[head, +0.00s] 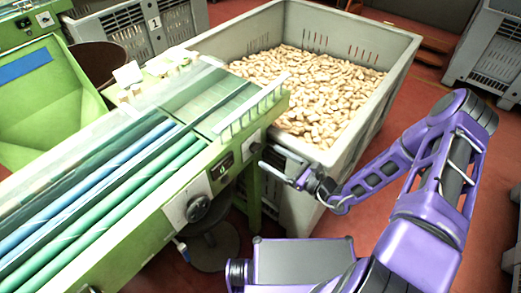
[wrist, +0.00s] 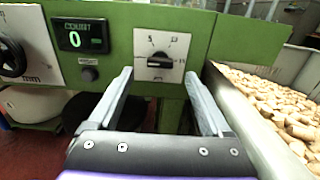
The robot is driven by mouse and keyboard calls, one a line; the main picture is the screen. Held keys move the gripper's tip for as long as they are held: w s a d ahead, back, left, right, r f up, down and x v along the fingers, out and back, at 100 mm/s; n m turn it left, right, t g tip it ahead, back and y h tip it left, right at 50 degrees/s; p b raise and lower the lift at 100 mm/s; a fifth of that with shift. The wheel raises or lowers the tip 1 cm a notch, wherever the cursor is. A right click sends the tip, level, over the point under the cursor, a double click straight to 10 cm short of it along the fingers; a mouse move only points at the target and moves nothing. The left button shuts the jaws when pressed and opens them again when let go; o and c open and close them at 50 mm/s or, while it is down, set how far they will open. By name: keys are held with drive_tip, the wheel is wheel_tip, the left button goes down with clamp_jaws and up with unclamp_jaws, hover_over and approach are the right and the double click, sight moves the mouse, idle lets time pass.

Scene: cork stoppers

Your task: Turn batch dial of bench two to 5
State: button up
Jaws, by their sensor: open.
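The batch dial (wrist: 160,60) is a black knob on a white plate on the green bench front, in the wrist view. Small numbers surround it; a 5 seems to stand at its upper left, and the others are hard to read. The knob's bar lies roughly level; which end points is unclear. In the head view the dial plate (head: 254,140) is small, on the bench's right end. My gripper (wrist: 159,73) is open and empty, its fingers either side of the dial in the picture and apart from it. It also shows in the head view (head: 270,172).
A count display (wrist: 80,36) reading 0 and a small black knob (wrist: 89,74) sit left of the dial. A handwheel (head: 199,208) is further left. A grey crate (head: 400,45) full of corks (head: 300,80) stands close on the right.

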sight(258, 149)
drive_tip(key=x, duration=0.5)
drive_tip(key=shift+w+a, duration=0.2)
drive_tip(key=shift+a, duration=0.05)
clamp_jaws()
